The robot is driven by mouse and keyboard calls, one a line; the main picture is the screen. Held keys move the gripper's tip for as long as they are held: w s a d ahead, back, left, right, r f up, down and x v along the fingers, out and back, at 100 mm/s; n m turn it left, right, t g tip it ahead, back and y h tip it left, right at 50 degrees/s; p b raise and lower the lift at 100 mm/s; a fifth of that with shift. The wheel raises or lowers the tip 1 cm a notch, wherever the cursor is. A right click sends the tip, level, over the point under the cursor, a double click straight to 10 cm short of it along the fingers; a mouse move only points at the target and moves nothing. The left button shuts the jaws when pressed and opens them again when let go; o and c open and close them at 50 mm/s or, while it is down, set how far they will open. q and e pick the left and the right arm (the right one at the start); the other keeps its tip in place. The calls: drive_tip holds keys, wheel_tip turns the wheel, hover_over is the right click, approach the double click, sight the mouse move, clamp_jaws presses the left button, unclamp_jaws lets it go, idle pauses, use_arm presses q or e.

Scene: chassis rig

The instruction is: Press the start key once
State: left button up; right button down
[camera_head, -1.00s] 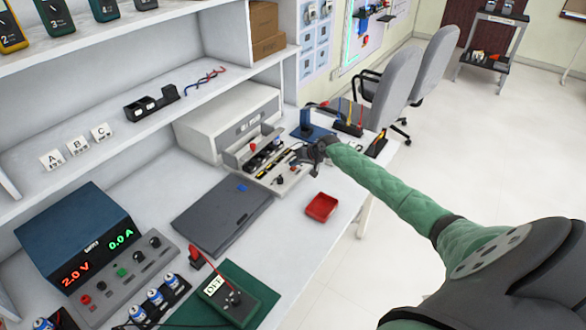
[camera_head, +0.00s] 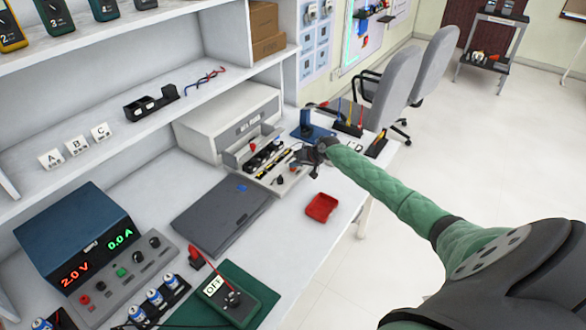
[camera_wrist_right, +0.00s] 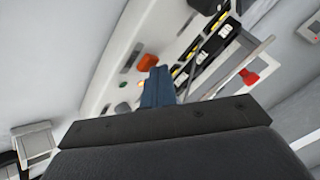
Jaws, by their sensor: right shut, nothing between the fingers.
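The chassis rig (camera_head: 268,163), an open grey-white unit with dark modules and yellow strips inside, stands at the back of the bench. My right gripper (camera_head: 298,158) is at its right front side, shut and empty. In the right wrist view, the shut dark-blue fingertips (camera_wrist_right: 158,88) point at the rig's pale panel (camera_wrist_right: 118,62). Just beyond the tips are an orange-red button (camera_wrist_right: 147,62), a small green button (camera_wrist_right: 123,84) and a pale round one (camera_wrist_right: 122,107). No label can be read, so I cannot tell which is the start key. Contact with the panel cannot be told. My left gripper is not in view.
A red tray (camera_head: 321,207) and a dark flat panel (camera_head: 222,215) lie in front of the rig. A blue stand (camera_head: 308,128) and tool holders are behind my gripper. A power supply (camera_head: 78,240) stands at the left. White bench surface is clear around the red tray.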

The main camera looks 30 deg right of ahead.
sight(295, 169)
drive_tip(key=shift+r, duration=0.15)
drive_tip(key=shift+r+p, duration=0.55)
drive_tip(key=shift+r, duration=0.2)
drive_tip(key=shift+r+p, duration=1.7)
drive_tip(key=shift+r, duration=0.8)
drive_tip(key=shift+f, duration=0.1)
